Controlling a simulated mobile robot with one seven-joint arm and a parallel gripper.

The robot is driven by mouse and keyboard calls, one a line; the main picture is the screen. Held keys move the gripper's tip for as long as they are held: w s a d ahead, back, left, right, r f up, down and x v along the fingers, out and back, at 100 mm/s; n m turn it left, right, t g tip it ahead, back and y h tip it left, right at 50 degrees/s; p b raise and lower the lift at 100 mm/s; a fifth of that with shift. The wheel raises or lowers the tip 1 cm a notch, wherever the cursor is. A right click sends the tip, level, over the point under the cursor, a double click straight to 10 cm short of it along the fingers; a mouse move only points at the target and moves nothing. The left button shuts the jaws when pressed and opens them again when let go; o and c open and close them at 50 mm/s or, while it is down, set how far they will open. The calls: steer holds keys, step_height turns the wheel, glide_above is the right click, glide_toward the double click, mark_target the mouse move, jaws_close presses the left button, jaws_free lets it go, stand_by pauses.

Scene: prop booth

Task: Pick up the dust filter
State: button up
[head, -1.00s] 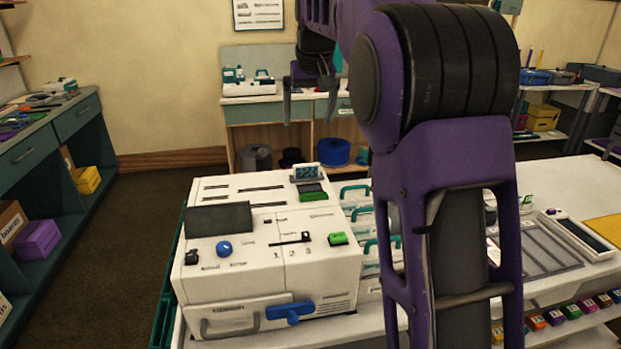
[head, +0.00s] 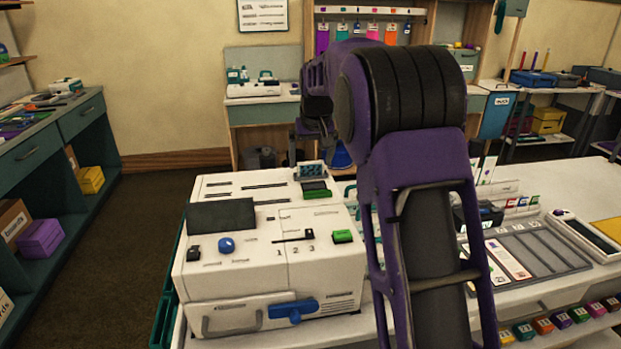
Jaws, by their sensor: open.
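I cannot pick out a dust filter for sure in the head view. A large white machine (head: 262,262) stands on the near white table, with a dark panel, a blue knob, a green button and a slot marked 1, 2, 3 on top. Its front has a panel with a grey handle and a blue latch (head: 293,311). My gripper (head: 308,150) is open, just beyond the machine's back edge in the picture. My own purple arm hides most of it, and whether anything is near its fingers cannot be seen.
A grey sorting tray (head: 530,250) and small coloured boxes (head: 562,317) are on the right. Teal handled items behind the machine are mostly hidden by my arm. A back bench (head: 262,115) and left shelving (head: 48,150) line the walls. Dark floor (head: 115,240) lies open at left.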

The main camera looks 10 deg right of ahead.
steer(key=shift+f, duration=0.1)
steer(key=c, duration=0.5)
step_height(320, 180, up, 10)
steer(key=shift+r+p, duration=0.1)
steer(key=shift+p, duration=0.8)
